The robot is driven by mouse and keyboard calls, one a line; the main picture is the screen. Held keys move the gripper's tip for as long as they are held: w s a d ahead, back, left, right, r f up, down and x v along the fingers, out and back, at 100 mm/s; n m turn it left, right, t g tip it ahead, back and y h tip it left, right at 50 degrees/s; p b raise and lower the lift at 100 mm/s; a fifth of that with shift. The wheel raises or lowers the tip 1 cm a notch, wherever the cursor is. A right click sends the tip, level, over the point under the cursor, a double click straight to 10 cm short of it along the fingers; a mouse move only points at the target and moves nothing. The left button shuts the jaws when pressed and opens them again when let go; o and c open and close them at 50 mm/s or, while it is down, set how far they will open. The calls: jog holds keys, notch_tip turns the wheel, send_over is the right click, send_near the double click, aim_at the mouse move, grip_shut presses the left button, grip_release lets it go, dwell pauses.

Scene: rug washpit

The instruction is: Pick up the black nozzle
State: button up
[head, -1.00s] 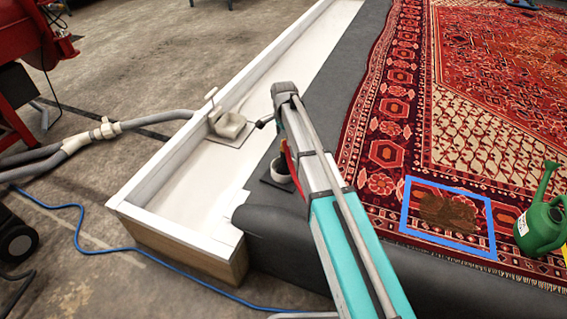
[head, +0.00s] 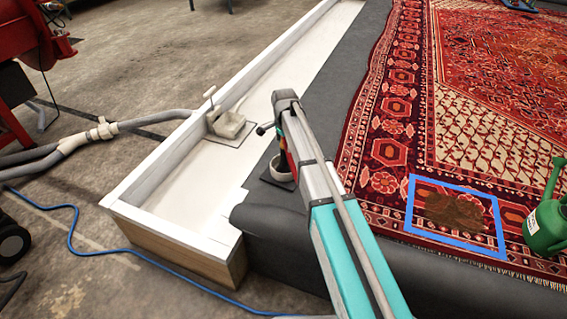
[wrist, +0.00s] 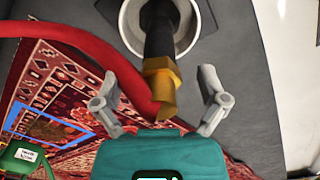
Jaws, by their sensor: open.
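The black nozzle (wrist: 160,35) shows in the wrist view, with its far end inside a round white holder (wrist: 129,30). A brass fitting (wrist: 161,84) joins its near end to a red hose that curves off to the left. My gripper (wrist: 160,98) is open, with one finger on each side of the brass fitting and gaps between. I cannot tell how its height compares with the nozzle's. In the head view the holder (head: 281,181) stands on the dark ledge beside my arm, which hides most of the nozzle and the gripper's fingers.
A white trough (head: 180,190) runs along the left of the dark ledge (head: 330,110), with a pale block (head: 229,125) inside. A patterned red rug (head: 490,80) lies to the right, with a blue-taped square (head: 450,240) and green watering can (head: 546,225). Grey hoses (head: 60,145) lie left.

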dwell(0.6)
jog(key=c, duration=1.2)
jog(key=shift+r, duration=0.15)
notch_tip(320, 180, up, 3)
jog(key=p, duration=0.3)
jog(key=s+d+r+p, duration=0.2)
jog(key=s+r+p, duration=0.1)
jog(key=s, duration=0.1)
jog(key=s+d+r+p, duration=0.1)
jog(key=s+r+p, duration=0.2)
jog(key=s, duration=0.1)
jog(key=s+d+r+p, duration=0.2)
jog(key=s+r+p, duration=0.1)
jog(key=s+p, duration=0.1)
jog(key=shift+s+d+r, duration=0.35)
jog(key=shift+s, duration=0.1)
jog(key=shift+r, duration=0.1)
